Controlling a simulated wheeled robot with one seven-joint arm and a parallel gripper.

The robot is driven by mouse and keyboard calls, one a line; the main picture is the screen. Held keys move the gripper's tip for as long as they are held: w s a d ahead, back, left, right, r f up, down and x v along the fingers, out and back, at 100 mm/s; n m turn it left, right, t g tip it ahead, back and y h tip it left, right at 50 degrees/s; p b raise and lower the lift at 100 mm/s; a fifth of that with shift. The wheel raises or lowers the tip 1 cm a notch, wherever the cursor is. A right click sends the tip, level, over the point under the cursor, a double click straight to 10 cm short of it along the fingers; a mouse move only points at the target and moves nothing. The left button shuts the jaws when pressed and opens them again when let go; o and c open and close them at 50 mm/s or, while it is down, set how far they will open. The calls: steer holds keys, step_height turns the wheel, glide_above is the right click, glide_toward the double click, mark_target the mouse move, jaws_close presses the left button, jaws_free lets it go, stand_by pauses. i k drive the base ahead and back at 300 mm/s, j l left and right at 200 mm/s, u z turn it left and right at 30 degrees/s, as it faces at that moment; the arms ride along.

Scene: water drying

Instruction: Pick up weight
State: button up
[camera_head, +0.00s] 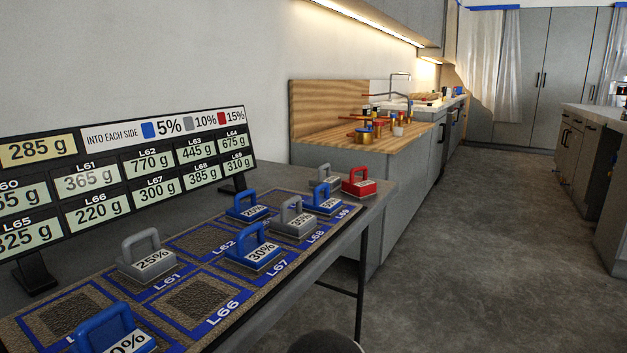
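Several weights with loop handles and percent labels stand on a brown mat (345,212) with blue-outlined squares. A grey 25% weight (147,258) stands by L61. A blue 30% weight (253,250) stands by L67, with a grey 35% weight (292,220) behind it. A blue 20% weight (247,206) is farther back. Another blue weight (325,202), a grey one (325,178) and a red one (358,183) stand at the far end. A blue weight (110,330) at the near left is cut by the frame edge. My gripper is not in view.
The mat lies on a dark table (376,192) along the wall. A board (130,180) with gram readings stands behind it. Squares by L62 and L66 are empty. A wooden-topped counter (365,150) stands beyond. The grey floor (490,240) to the right is clear.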

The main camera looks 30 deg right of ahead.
mark_target(334, 182)
steer(key=i+l+u, duration=0.15)
steer(key=l, duration=0.4)
steer(key=i+l+u, duration=0.1)
steer(key=l, duration=0.45)
steer(key=i+l+u, duration=0.15)
steer(key=l, duration=0.4)
steer(key=i+l+u, duration=0.15)
steer(key=l, duration=0.45)
steer(key=i+l+u, duration=0.15)
steer(key=l, duration=0.4)
